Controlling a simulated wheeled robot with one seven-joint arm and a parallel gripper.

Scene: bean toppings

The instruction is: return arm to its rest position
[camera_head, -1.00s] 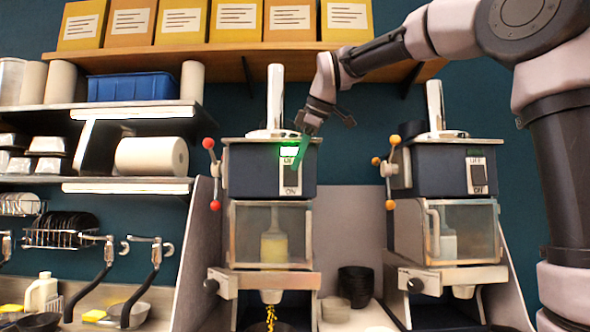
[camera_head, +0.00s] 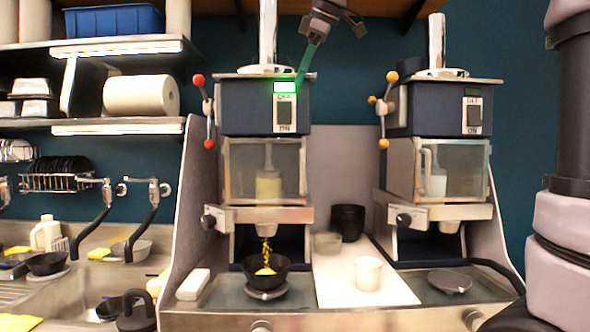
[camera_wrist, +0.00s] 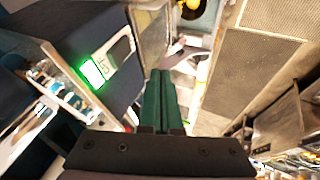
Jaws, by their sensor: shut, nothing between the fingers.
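My gripper (camera_head: 306,66) is at the upper middle of the head view, with its green fingers together and nothing between them. The fingers point down beside the switch panel of the left dispenser (camera_head: 268,105), whose small display glows green. I cannot tell whether they touch it. In the wrist view the shut green fingers (camera_wrist: 160,100) are in the middle, with the glowing display (camera_wrist: 92,73) to their left.
The right dispenser (camera_head: 438,110) stands beside it with an unlit display. A white cup (camera_head: 368,272) and stacked black cups (camera_head: 347,222) stand between the machines. A wooden shelf (camera_head: 395,8) runs above. Sink and racks are at left.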

